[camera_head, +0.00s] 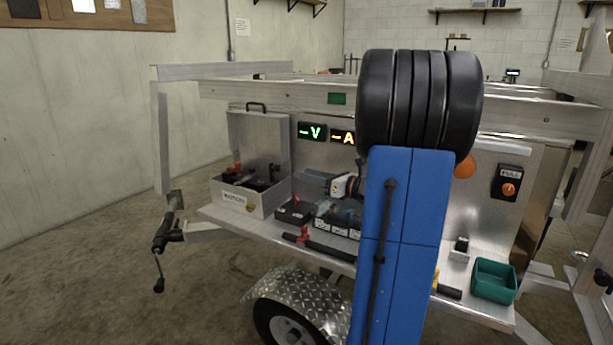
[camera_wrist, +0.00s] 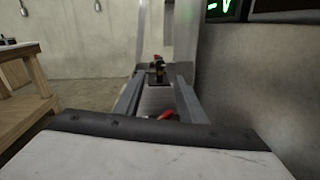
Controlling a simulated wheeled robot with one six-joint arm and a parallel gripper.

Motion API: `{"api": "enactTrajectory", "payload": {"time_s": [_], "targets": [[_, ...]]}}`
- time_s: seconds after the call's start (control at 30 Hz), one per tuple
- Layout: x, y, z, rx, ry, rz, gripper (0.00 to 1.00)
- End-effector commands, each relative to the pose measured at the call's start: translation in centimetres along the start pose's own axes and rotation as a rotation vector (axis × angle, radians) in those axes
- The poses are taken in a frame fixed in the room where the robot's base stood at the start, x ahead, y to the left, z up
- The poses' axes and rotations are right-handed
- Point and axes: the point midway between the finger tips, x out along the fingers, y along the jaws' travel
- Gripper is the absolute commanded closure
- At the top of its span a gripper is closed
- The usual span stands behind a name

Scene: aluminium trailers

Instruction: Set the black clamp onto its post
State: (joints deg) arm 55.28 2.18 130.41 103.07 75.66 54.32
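The battery box (camera_head: 262,205) is an open metal case at the left end of the trailer, its lid raised. Inside sits a dark battery with a red clamp (camera_head: 237,169) at the left. A black piece (camera_head: 271,172), which looks like the black clamp, is at the right. In the wrist view this black piece (camera_wrist: 159,78) shows beyond my fingertips, with red and dark parts behind it. My gripper (camera_head: 312,180) points left toward the box from the right. Its two grey fingers stand apart (camera_wrist: 160,88) with nothing clearly held between them. I cannot make out the post.
Black battery units (camera_head: 340,218) stand on the trailer shelf below my gripper. The panel with a green V display (camera_head: 311,131) rises close behind. A green bin (camera_head: 494,281) stands at the right.

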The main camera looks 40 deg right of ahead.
Motion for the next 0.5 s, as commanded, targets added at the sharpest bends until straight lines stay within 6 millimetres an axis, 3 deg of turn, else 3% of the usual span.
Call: {"api": "enactTrajectory", "payload": {"time_s": [0.07, 0.23, 0.5], "targets": [[0.0, 0.0, 0.0, 0.000, 0.000, 0.000, 0.63], [-1.1, -0.1, 0.7, -0.035, 0.021, 0.000, 1.00], [-5.1, 0.0, 2.2, -0.150, 0.121, 0.005, 1.00]]}}
